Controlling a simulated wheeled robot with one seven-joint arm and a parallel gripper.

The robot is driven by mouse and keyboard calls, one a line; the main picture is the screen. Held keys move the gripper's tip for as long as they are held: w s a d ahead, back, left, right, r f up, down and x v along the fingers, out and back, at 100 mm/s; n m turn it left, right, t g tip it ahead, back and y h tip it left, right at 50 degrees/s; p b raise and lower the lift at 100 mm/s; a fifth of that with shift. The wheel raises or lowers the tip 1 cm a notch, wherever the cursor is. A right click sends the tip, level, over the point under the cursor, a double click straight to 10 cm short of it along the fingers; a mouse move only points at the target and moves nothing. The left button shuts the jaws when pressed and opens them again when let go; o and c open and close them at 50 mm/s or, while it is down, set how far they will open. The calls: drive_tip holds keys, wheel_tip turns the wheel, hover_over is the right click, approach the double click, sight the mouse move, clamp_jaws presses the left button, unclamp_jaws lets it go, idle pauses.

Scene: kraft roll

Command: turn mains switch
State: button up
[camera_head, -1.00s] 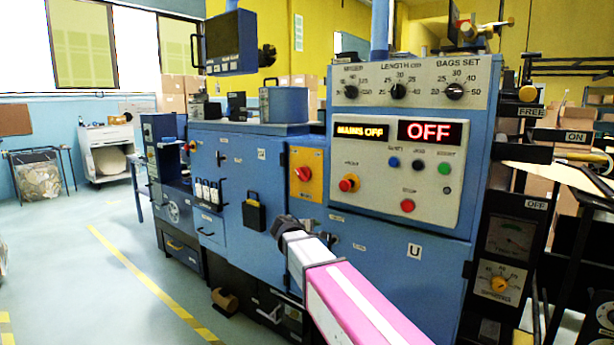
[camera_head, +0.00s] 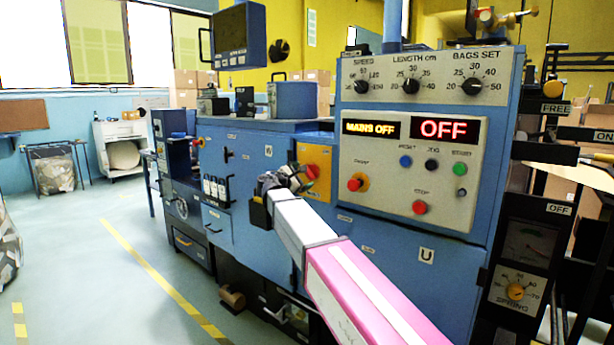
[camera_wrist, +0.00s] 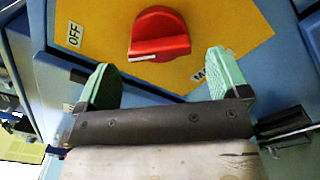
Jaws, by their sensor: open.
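The mains switch is a red rotary knob (camera_wrist: 159,35) on a yellow plate (camera_wrist: 95,20), seen close in the wrist view. A white line on the knob points left, and an OFF label is at the plate's left. A second label at the right is partly hidden by a finger. My gripper (camera_wrist: 170,75) is open and empty, its two green fingers apart just below the knob, one toward each side. In the head view my gripper (camera_head: 285,180) is in front of the yellow plate (camera_head: 320,157) and covers part of it; the knob (camera_head: 312,171) shows just beside it.
The control panel (camera_head: 430,90) to the right reads MAINS OFF and OFF, with dials, coloured buttons and a red stop knob (camera_head: 355,184). A black holder (camera_head: 259,215) is on the cabinet front below my gripper. Open floor lies to the left.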

sight(307, 174)
drive_tip(key=shift+x, duration=1.7)
drive_tip(key=c, duration=0.9)
drive_tip(key=shift+c, duration=0.2)
